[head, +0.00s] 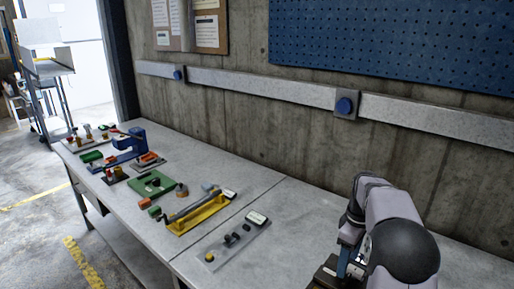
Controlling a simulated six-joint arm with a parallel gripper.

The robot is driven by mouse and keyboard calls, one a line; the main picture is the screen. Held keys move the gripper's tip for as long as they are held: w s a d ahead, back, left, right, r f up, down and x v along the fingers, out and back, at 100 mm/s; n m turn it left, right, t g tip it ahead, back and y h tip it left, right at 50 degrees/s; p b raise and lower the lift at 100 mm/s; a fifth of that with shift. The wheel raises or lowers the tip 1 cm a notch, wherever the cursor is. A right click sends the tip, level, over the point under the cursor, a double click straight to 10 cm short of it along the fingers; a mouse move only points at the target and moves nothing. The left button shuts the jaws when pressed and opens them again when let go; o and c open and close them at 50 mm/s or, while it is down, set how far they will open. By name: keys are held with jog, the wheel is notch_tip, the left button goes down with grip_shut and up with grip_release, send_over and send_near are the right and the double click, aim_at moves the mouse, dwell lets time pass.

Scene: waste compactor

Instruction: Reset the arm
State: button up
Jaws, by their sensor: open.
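My arm (392,220) shows at the lower right, with grey and black rounded links close to the camera. It is folded over the near part of the grey workbench (285,215). I cannot make out my gripper or its fingertips. The near links and the frame's bottom edge hide what lies behind and below them.
Several fixtures stand along the bench: a grey plate with black knobs (235,243), a yellow holder (198,214), a green board (151,184) and a blue press-like tool (125,146). A concrete wall (235,115) runs behind. The bench's middle right is clear.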

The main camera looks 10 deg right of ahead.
jog(key=s+a+f+m, duration=0.2)
jog(key=s+a+m, duration=0.2)
jog(key=s+a, duration=0.4)
jog(key=s+a+f+m, duration=0.3)
jog(key=s+a, duration=0.6)
jog(key=s, duration=0.7)
jog(key=shift+m, duration=0.8)
